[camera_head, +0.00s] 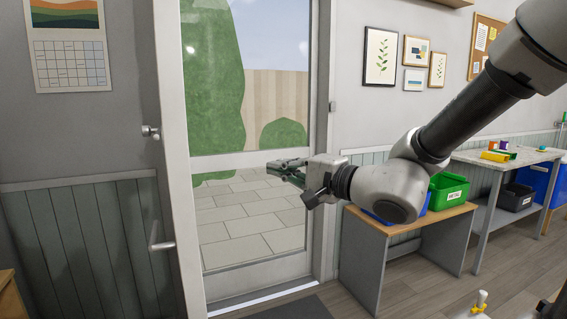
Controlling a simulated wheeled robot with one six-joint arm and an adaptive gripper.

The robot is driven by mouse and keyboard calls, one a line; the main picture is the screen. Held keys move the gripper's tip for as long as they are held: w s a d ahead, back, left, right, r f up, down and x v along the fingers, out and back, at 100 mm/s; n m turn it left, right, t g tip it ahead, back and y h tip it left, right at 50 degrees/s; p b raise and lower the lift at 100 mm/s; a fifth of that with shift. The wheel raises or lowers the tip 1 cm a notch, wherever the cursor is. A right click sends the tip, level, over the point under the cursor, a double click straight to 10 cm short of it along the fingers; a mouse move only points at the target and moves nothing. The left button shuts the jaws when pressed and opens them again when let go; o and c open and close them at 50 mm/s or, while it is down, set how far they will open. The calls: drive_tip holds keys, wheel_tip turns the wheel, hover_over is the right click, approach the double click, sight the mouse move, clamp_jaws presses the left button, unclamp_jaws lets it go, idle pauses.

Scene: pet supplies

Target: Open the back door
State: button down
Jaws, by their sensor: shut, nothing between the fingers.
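The back door (245,165) is a pale framed door with glass above and below a middle rail. A paved yard, a hedge and a fence show through the glass. I cannot tell for certain whether the door is fully closed. My gripper (275,167) is shut and empty, pointing left in front of the glass near the middle rail. It is well to the right of the handle and apart from it.
A wooden desk (362,224) with a green bin (448,191) stands right of the door. Behind it, a grey-topped table (504,158) holds small coloured items. A dark mat (290,309) lies before the door. Grey floor shows at the lower right.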

wheel_tip(320, 180, up, 9)
drive_tip(key=s+d+f+n+g+h, duration=0.25)
drive_tip(key=s+d+f+g, duration=0.2)
drive_tip(key=f, duration=0.25)
drive_tip(key=s+d+f+n+g+h, duration=0.1)
drive_tip(key=s+d+f+n+g, duration=0.25)
drive_tip(key=s+f, duration=0.35)
drive_tip(key=s+d+f+n+h, duration=0.1)
drive_tip(key=s+d+f+h, duration=0.1)
drive_tip(key=d, duration=0.9)
drive_tip(key=s+d+f+n+h, duration=0.2)
drive_tip(key=s+d+h, duration=0.2)
drive_tip(key=d+h, duration=0.3)
drive_tip(key=d, duration=0.4)
drive_tip(key=shift+s+d+g, duration=0.25)
drive_tip(key=shift+d+g, duration=0.05)
drive_tip(key=shift+d, duration=0.1)
